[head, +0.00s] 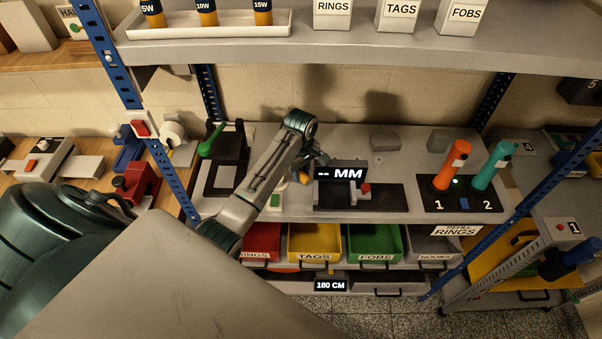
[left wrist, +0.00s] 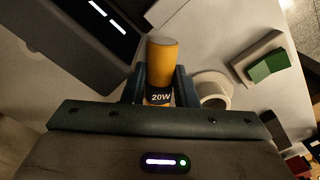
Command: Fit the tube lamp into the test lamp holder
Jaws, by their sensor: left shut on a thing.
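My left gripper (left wrist: 159,88) is shut on the tube lamp (left wrist: 163,58), an orange cylinder with a dark band marked 20W. The lamp's plain rounded end points away from the wrist. In the head view, my left arm reaches over the middle shelf, and its gripper (head: 316,164) is small and partly hidden beside the MM display. A round cream socket (left wrist: 212,90) with a dark opening stands just right of the lamp in the left wrist view, apart from it. It may be the test lamp holder; I cannot tell for sure. My right gripper is not in view.
The MM display (head: 341,173) stands close to the gripper. A cream block with a green top (left wrist: 268,66) is right of the socket. Orange (head: 451,165) and teal (head: 490,167) handles stand at the right. Lamps marked 5W, 10W and 15W sit in a white tray (head: 205,33) above.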

